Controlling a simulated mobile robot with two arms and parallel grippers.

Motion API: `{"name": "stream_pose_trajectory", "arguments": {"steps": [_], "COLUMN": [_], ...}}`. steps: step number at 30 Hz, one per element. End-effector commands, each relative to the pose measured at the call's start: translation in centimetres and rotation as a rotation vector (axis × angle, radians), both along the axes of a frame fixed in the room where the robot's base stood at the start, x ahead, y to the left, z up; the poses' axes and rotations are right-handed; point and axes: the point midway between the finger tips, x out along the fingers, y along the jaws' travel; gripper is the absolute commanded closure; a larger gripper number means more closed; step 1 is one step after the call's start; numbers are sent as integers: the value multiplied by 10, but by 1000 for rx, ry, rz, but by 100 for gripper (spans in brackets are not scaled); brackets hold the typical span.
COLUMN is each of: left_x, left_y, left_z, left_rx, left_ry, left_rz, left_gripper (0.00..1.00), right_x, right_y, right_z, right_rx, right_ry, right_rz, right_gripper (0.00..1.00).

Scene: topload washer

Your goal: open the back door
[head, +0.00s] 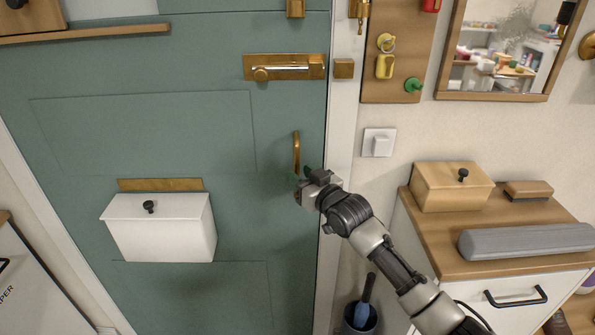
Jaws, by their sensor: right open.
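The back door (180,60) is green and fills the left and middle of the head view. It stands shut in its white frame. A curved brass pull handle (297,152) is near its right edge. A brass slide bolt (285,68) sits higher up, beside a brass keeper (344,69) on the frame. My right gripper (306,180) is at the lower end of the pull handle, close to the door. The gripper is open; whether it touches the handle cannot be told. My left gripper is not in view.
A white mailbox (160,228) hangs on the door under a brass slot plate (160,185). A cabinet (525,262) with a wooden box (450,190) and grey roll (525,240) stands at right. A bin (359,320) is on the floor below my right arm.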

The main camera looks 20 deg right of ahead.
Motion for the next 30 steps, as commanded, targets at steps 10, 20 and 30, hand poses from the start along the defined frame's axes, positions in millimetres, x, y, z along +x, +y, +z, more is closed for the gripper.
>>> {"name": "stream_pose_trajectory", "arguments": {"steps": [10,20,30], "left_x": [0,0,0], "left_y": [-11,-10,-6], "left_z": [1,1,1], "left_rx": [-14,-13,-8], "left_ry": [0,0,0], "left_rz": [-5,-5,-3], "left_gripper": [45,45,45], "right_x": [22,21,21], "right_y": [7,7,7], "right_z": [0,0,-1], "right_rx": [0,0,0], "right_ry": [-1,0,1], "right_rz": [0,0,0], "right_gripper": [59,80,100]}}
